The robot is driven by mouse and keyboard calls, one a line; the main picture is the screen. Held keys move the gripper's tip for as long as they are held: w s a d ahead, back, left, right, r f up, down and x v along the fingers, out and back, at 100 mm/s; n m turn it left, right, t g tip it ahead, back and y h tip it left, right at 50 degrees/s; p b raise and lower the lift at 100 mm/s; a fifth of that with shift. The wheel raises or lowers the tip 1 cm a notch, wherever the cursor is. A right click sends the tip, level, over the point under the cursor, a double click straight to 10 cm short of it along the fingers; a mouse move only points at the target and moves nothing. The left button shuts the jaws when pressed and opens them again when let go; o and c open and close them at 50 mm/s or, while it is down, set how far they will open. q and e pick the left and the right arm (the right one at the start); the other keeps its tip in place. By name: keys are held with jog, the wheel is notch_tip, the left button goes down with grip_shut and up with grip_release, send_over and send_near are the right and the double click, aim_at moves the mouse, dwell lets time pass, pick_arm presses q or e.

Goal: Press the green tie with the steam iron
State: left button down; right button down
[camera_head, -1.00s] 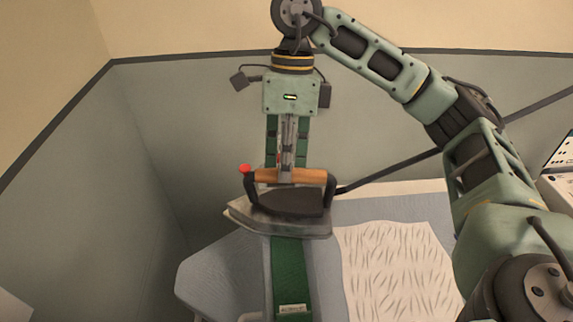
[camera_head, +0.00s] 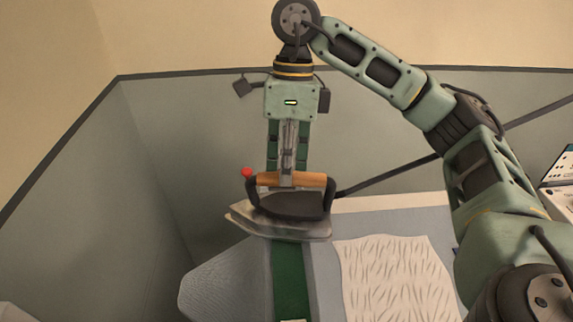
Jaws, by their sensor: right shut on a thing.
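The steam iron (camera_head: 285,213) has a wooden handle, a dark body, a grey soleplate and a red knob. My right gripper (camera_head: 288,178) points down and is shut on the iron's handle. The green tie (camera_head: 291,285) lies lengthwise on the ironing board, running from under the iron toward the bottom edge of the view. The iron is over the tie's far part and hides it. I cannot tell whether the soleplate touches the tie. My left gripper is not in view.
The ironing board (camera_head: 222,283) is grey with a tapered left end. A cream cloth with dark flecks (camera_head: 395,275) lies on it right of the tie. A dark cord runs right from the iron behind my right arm. A grey-green wall panel (camera_head: 190,150) stands behind.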

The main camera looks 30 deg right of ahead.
jog(key=shift+r+p, duration=1.9)
jog(key=shift+r, duration=0.65)
jog(key=shift+s+f, duration=0.1)
jog(key=shift+f, duration=0.05)
